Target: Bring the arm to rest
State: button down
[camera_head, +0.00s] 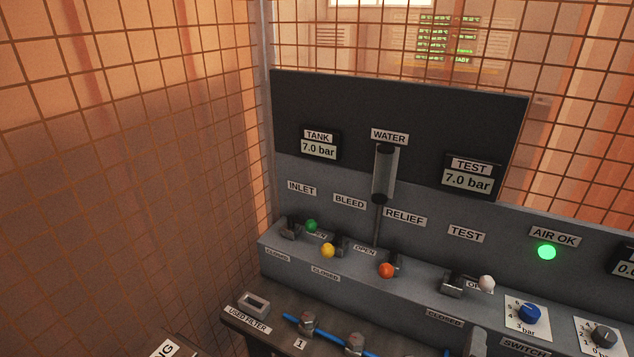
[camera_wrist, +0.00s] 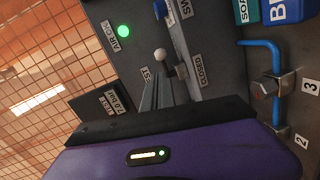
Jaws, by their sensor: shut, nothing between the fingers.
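My gripper (camera_wrist: 157,80) shows in the wrist view as two slim grey fingers, closed together and empty, reaching out from the purple wrist body. They point toward the panel, near the white-knobbed TEST valve (camera_wrist: 161,56); I cannot tell how far apart they are from it. In the head view the TEST valve's white knob (camera_head: 487,283) stands at the right of the valve row. My arm is not clearly visible in the head view.
The valve row has green (camera_head: 311,226), yellow (camera_head: 328,250) and orange (camera_head: 386,270) knobs. TANK (camera_head: 319,149) and TEST (camera_head: 468,181) displays both read 7.0 bar. The AIR OK lamp (camera_head: 546,252) glows green. A blue hose (camera_wrist: 277,60) runs along the bench. Wire mesh (camera_head: 130,150) stands left and behind.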

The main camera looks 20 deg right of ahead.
jog(key=w+a+n+t+y, duration=0.1)
jog(key=w+a+t+y, duration=0.3)
jog(key=w+a, duration=0.15)
jog(key=s+a+f+t+y, duration=0.3)
jog(key=a+y, duration=0.4)
jog(key=a, duration=0.2)
jog(key=s+a+m+y, duration=0.3)
jog(key=s+m, duration=0.3)
jog(key=s, duration=1.2)
jog(key=shift+s+f+g, duration=0.35)
jog(key=shift+f+g, duration=0.05)
jog(key=shift+f, duration=0.05)
